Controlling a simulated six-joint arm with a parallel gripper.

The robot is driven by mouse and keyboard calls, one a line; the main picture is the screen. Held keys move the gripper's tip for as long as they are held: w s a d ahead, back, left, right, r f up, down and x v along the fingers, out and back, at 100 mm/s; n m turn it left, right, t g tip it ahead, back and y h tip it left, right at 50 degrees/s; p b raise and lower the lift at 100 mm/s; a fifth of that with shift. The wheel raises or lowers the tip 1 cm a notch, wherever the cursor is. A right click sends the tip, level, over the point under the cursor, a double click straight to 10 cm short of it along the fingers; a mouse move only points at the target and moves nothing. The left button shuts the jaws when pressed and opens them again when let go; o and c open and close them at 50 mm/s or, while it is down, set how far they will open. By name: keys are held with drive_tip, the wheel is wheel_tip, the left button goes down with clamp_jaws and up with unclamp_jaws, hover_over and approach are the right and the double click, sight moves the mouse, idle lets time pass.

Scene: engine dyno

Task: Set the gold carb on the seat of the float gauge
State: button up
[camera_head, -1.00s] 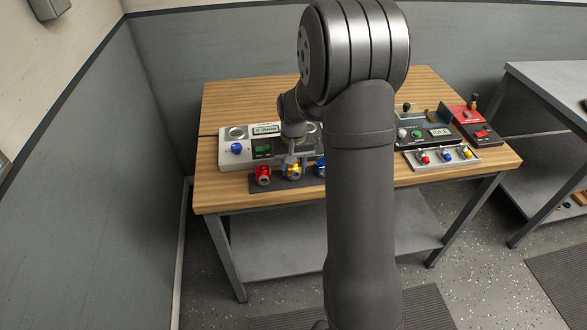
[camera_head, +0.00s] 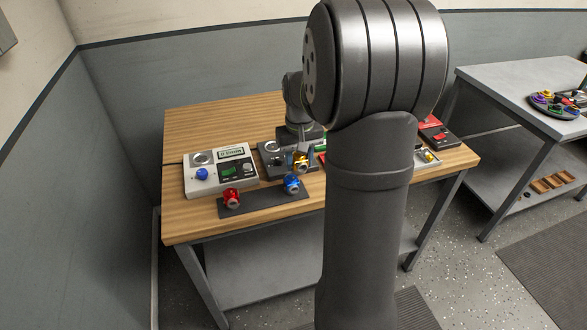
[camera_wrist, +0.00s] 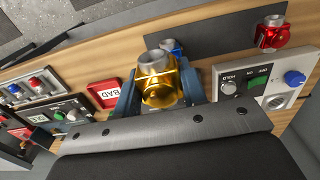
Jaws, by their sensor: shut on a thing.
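My gripper (camera_head: 301,152) is shut on the gold carb (camera_head: 301,162) and holds it above the bench, near a dark unit (camera_head: 272,148) with a round seat. In the wrist view the gold carb (camera_wrist: 160,88) sits upright between the two blue-grey fingers of the gripper (camera_wrist: 160,78), its silver mouth facing the camera. A pale unit (camera_head: 213,183) to the left has a round seat, a display, a blue knob and a green button. No label reads as float gauge, so I cannot tell which unit it is. My arm hides part of the dark unit.
A dark mat (camera_head: 262,205) in front holds a red carb (camera_head: 231,198) and a blue carb (camera_head: 291,185). A red BAD panel (camera_wrist: 104,92) shows beside the gripper. More control boxes stand to the right. A grey side table (camera_head: 500,82) holds a round tray.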

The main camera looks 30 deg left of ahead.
drive_tip(key=w+a+f, duration=0.2)
drive_tip(key=w+a, duration=1.3)
drive_tip(key=a, duration=0.3)
drive_tip(key=shift+w+d+f, duration=0.1)
drive_tip(key=shift+f, duration=1.45)
drive_tip(key=shift+w+d+f, duration=0.1)
drive_tip(key=shift+f, duration=1.4)
drive_tip(key=shift+f, duration=0.5)
drive_tip(key=o, duration=1.2)
drive_tip(key=shift+c, duration=0.2)
wheel_tip(320, 180, up, 7)
